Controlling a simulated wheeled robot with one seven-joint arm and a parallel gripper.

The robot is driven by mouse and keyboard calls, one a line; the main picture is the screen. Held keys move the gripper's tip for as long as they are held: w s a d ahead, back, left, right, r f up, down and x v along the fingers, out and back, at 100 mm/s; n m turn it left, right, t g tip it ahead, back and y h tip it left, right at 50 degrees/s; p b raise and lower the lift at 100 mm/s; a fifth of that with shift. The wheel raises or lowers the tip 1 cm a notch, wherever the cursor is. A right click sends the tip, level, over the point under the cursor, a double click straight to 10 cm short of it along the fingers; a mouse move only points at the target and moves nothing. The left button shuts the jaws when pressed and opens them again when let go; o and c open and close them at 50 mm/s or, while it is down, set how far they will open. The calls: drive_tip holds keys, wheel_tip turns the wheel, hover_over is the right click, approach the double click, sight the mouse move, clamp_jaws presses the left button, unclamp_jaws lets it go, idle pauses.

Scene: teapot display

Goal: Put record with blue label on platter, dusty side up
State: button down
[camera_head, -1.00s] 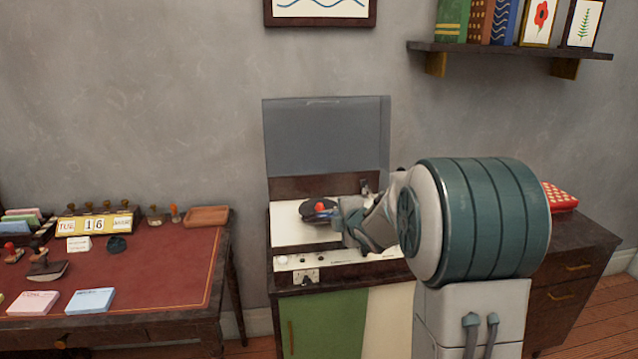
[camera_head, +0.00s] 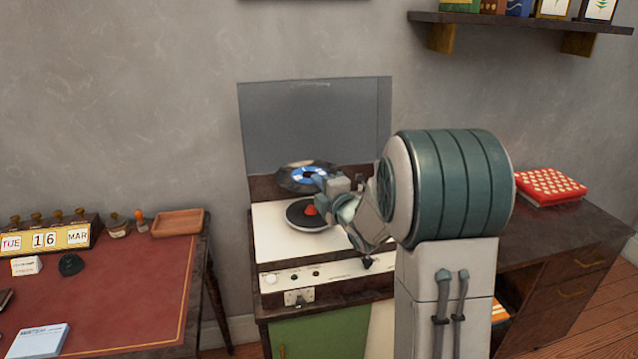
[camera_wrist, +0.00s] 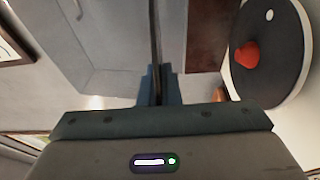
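The record with the blue label (camera_head: 292,182) is in the air above the turntable, tilted so its blue label faces the head camera. My gripper (camera_head: 326,183) is shut on its right edge. In the wrist view the record (camera_wrist: 156,30) is a thin dark line seen edge-on between the fingertips (camera_wrist: 158,82). I cannot make out dust on either face. The platter (camera_head: 296,218) is below the record, apart from it, with a red cone-shaped piece (camera_head: 311,210) at its middle. The platter (camera_wrist: 285,75) and red piece (camera_wrist: 246,54) also show in the wrist view.
The turntable's clear lid (camera_head: 312,120) stands open behind. Knobs line the front panel (camera_head: 335,275). A desk (camera_head: 120,290) with a calendar (camera_head: 45,239) and wooden tray (camera_head: 178,222) is at left. A red patterned box (camera_head: 550,186) lies on the cabinet at right.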

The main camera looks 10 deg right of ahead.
drive_tip(key=shift+d+f+b, duration=0.1)
drive_tip(key=shift+b, duration=0.55)
drive_tip(key=shift+f+b, duration=0.2)
drive_tip(key=shift+b, duration=0.1)
wheel_tip(320, 180, down, 6)
drive_tip(key=b, duration=0.8)
drive_tip(key=shift+f, duration=0.25)
drive_tip(key=shift+b, duration=1)
idle(0.5)
drive_tip(key=c, duration=1.6)
unclamp_jaws()
drive_tip(key=shift+o, duration=0.2)
drive_tip(key=v, duration=1.4)
